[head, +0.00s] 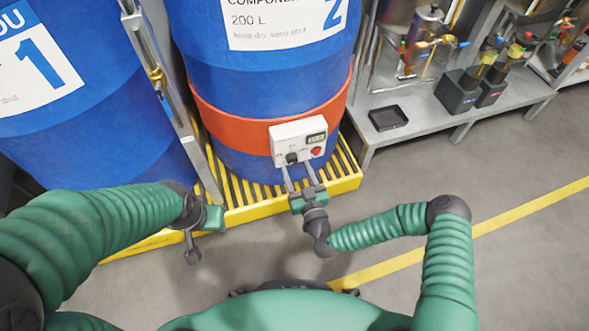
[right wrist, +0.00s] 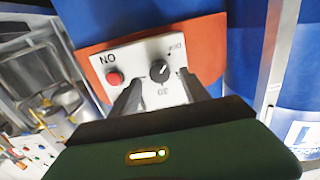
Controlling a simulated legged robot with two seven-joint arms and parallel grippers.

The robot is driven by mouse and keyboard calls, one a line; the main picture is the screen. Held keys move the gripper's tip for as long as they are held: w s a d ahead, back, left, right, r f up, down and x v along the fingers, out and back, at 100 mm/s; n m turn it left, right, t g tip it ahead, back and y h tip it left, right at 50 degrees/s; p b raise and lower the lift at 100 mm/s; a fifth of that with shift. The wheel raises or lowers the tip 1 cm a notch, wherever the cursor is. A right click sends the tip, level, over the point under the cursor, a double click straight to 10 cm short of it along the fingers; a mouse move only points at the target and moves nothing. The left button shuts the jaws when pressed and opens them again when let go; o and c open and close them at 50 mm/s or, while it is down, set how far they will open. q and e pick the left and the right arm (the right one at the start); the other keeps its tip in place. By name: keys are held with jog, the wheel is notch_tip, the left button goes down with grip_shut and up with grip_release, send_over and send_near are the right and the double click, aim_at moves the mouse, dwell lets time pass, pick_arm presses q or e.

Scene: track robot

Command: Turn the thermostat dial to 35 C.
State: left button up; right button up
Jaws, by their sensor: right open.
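The thermostat is a white control box (head: 287,130) on the orange band around the blue drum marked 2. My right gripper (head: 298,169) is open and points at the lower part of the box. In the right wrist view, its two fingers stand apart just short of the dial (right wrist: 159,70), one to either side, apparently not gripping it. My left gripper (head: 200,235) hangs low at the left, away from the box; its fingers are unclear.
The blue drum (head: 265,75) stands on a yellow slatted pallet (head: 345,178). Another blue drum (head: 80,120) stands to the left, with a metal post (head: 180,110) between them. A grey bench (head: 425,125) at the right holds a black tray (head: 388,118). The floor at right is clear.

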aim_at(292, 159)
jog(key=shift+x, duration=1.3)
grip_shut()
